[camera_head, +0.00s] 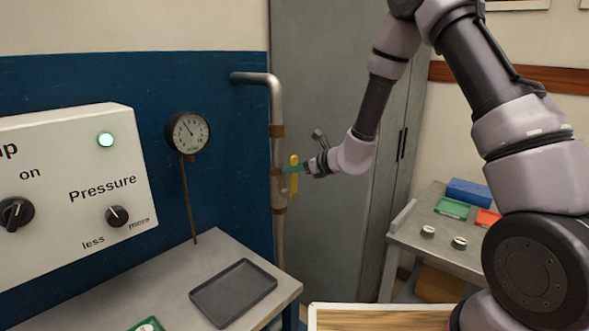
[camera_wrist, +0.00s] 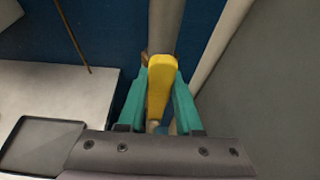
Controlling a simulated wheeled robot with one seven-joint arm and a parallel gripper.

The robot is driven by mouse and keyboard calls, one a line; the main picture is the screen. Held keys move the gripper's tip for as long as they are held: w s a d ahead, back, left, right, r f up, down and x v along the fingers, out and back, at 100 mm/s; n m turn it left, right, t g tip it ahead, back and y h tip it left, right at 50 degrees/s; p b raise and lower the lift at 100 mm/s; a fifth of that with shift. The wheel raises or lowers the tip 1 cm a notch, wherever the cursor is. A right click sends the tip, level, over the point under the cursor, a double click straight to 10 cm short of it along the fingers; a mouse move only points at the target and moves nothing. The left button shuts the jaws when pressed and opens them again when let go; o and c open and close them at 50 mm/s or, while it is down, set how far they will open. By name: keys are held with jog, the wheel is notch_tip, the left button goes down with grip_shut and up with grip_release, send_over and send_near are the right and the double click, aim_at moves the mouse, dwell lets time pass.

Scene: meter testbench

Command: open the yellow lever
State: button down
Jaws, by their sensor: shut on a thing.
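The yellow lever (camera_head: 294,176) sits on a vertical metal pipe (camera_head: 277,110) and stands upright along it. In the wrist view the yellow lever (camera_wrist: 161,80) lies between the two teal fingers. My gripper (camera_head: 292,169) reaches the lever from the right and is shut on it. It also shows in the wrist view (camera_wrist: 160,98), with one finger on each side of the lever. The valve body behind the lever is mostly hidden.
A pressure gauge (camera_head: 187,133) and a white control panel (camera_head: 75,195) with a lit green lamp stand at the left. A dark tray (camera_head: 233,292) lies on the bench below. A grey cabinet (camera_head: 325,75) is behind the arm. A side table (camera_head: 440,245) at right holds small parts.

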jog(key=shift+s+f, duration=0.1)
jog(key=c, duration=0.6)
grip_release()
jog(key=shift+a, duration=0.1)
jog(key=v, duration=1.1)
jog(key=shift+a, duration=0.1)
